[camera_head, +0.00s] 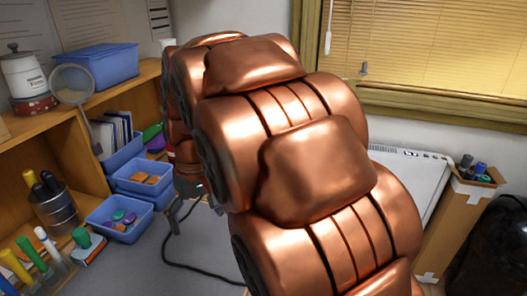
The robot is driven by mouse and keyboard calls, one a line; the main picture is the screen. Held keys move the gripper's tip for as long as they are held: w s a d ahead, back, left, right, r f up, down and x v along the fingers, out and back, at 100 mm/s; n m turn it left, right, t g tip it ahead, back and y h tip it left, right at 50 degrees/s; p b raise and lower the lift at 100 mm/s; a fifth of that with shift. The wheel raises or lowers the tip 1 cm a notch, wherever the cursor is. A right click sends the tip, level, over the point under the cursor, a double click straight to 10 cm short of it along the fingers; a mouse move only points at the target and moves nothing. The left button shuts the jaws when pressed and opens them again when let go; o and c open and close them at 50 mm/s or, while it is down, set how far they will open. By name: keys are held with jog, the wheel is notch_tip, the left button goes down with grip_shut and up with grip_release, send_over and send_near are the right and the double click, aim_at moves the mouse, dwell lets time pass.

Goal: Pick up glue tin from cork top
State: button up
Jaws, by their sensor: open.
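My gripper (195,212) shows small beside my copper-coloured arm, pointing down over the grey table surface, with its fingers apart. I see nothing between them. I cannot make out a glue tin on a cork top; my arm covers the middle of the view, and no cork surface shows clearly. A white lidded pot (24,72) stands on a dark red base on the wooden shelf at upper left, but I cannot tell whether it is a glue tin.
Blue bins (120,220) with small parts, a metal pen cup (58,214) and upright markers (32,262) stand at left. A black cable (195,268) lies on the grey table (150,272). A cardboard box (455,225) and a white panel (415,172) are at right.

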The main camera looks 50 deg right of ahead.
jog(key=w+d+r+t+b, duration=0.1)
jog(key=w+d+t+b, duration=0.15)
jog(key=w+d, duration=1.7)
jog(key=s+d+f+n+t+b, duration=0.1)
jog(key=d+f+n+t, duration=0.15)
jog(key=d, duration=0.95)
jog(key=d+f+n+t, duration=0.2)
jog(key=d+f, duration=0.1)
jog(key=d, duration=1)
jog(key=shift+y, duration=0.3)
jog(key=shift+s+f+p+x, duration=0.15)
jog(key=shift+p+x, duration=0.3)
jog(key=shift+x, duration=1.3)
jog(key=shift+s+f+p+x, duration=0.15)
jog(key=shift+p+x, duration=0.3)
jog(key=shift+x, duration=1.3)
jog(key=shift+a, duration=0.1)
jog(key=c, duration=1.4)
